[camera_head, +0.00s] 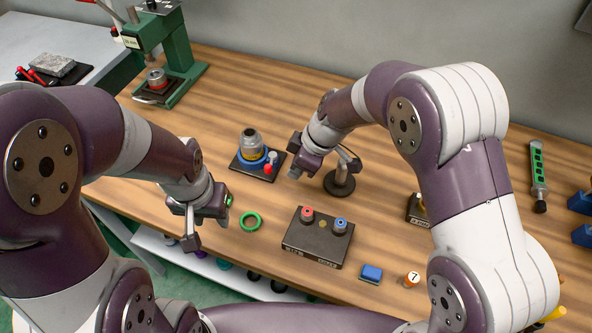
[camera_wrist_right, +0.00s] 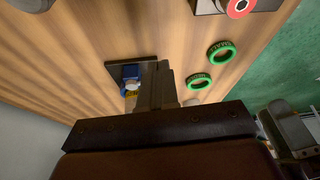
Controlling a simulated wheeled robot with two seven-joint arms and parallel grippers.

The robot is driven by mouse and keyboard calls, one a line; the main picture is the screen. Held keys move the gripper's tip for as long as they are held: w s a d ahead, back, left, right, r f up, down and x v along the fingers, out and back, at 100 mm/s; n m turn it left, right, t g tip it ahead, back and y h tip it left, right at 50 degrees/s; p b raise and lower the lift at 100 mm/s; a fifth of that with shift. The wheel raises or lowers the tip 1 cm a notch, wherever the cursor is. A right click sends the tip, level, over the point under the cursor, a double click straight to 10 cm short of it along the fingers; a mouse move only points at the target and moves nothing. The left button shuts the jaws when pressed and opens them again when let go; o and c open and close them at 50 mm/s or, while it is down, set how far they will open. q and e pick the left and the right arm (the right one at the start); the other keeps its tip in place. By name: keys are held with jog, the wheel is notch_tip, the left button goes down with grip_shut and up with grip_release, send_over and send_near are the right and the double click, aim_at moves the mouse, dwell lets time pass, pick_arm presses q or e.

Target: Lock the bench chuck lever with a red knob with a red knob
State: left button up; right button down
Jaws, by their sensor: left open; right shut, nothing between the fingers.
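The bench chuck (camera_head: 250,145) is a grey metal cylinder with a blue collar on a dark square plate (camera_head: 240,167). Its red knob (camera_head: 268,169) is at the front right of the collar, with a pale round part just above it. My right gripper (camera_head: 294,174) is shut and empty, just right of the chuck and apart from the red knob in the head view. In the right wrist view its closed fingers (camera_wrist_right: 157,84) cover part of the chuck (camera_wrist_right: 130,73), and I cannot make out the red knob there. My left gripper (camera_head: 209,222) is open, front left of the chuck.
A green ring (camera_head: 250,221) lies in front of the chuck. A dark box (camera_head: 318,254) with red and blue knobs sits front right. A round-based stand (camera_head: 339,184) is close right of my right gripper. A green press (camera_head: 176,62) stands back left.

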pick_arm(q)
jog(key=shift+a+f, duration=0.15)
jog(key=shift+f, duration=0.15)
pick_arm(e)
jog(key=v, duration=0.9)
jog(key=shift+r, duration=0.5)
